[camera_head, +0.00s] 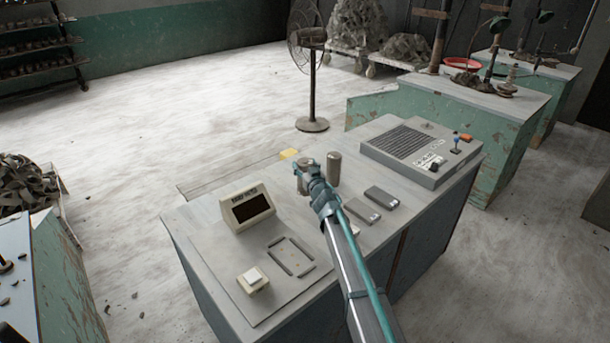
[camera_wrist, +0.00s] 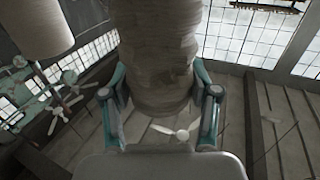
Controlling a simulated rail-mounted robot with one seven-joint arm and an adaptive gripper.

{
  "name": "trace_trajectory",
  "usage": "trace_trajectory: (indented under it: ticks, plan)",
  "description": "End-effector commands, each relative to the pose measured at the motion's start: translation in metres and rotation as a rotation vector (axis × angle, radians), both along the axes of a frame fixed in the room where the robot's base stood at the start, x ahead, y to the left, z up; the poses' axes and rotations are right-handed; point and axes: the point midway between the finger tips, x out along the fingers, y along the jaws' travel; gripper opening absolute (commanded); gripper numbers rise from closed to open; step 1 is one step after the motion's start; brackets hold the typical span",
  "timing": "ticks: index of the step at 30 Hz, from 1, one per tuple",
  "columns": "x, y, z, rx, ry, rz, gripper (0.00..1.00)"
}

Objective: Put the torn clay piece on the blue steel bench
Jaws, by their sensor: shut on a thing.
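My gripper (camera_head: 313,180) is over the far edge area of the central bench (camera_head: 185,222), which has a grey top and blue-grey sides. It is shut on a pale, ridged, roughly cylindrical clay piece, which fills the middle of the wrist view (camera_wrist: 158,55) between the two fingers (camera_wrist: 160,98). In the head view this piece (camera_head: 301,178) is partly hidden by my gripper. I cannot tell whether it touches the bench top. A smoother cylinder (camera_head: 334,167) stands just to the right; a smooth cylinder also shows at upper left in the wrist view (camera_wrist: 36,25).
The central bench also carries a display box (camera_head: 247,207), a button box (camera_head: 253,280), flat grey blocks (camera_head: 381,196) and a control panel (camera_head: 410,150). A pale-blue-topped table (camera_head: 18,250) stands at far left. Green benches (camera_head: 490,115) stand at right, a fan (camera_head: 310,70) behind.

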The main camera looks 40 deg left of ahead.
Motion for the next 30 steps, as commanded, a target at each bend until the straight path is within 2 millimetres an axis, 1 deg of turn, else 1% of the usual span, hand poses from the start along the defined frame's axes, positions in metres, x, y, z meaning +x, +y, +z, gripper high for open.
trace_trajectory:
  ticks: [1, 3, 6, 16, 20, 21, 25, 30]
  plan:
    - [0.001, 0.001, -0.011, 0.000, 0.000, 0.001, 0.00]
    - [0.000, 0.001, -0.020, 0.000, -0.001, 0.002, 0.00]
    - [0.000, 0.000, -0.027, 0.001, -0.002, 0.001, 0.00]
    - [0.000, 0.000, -0.028, 0.002, -0.001, 0.001, 0.00]
    - [0.000, 0.000, -0.032, 0.001, -0.002, 0.001, 0.00]
    - [0.000, 0.000, -0.033, -0.001, -0.002, 0.000, 0.64]
    - [0.000, 0.000, -0.033, -0.001, -0.001, 0.000, 0.85]
    - [0.000, 0.000, -0.033, -0.001, -0.001, 0.000, 0.85]
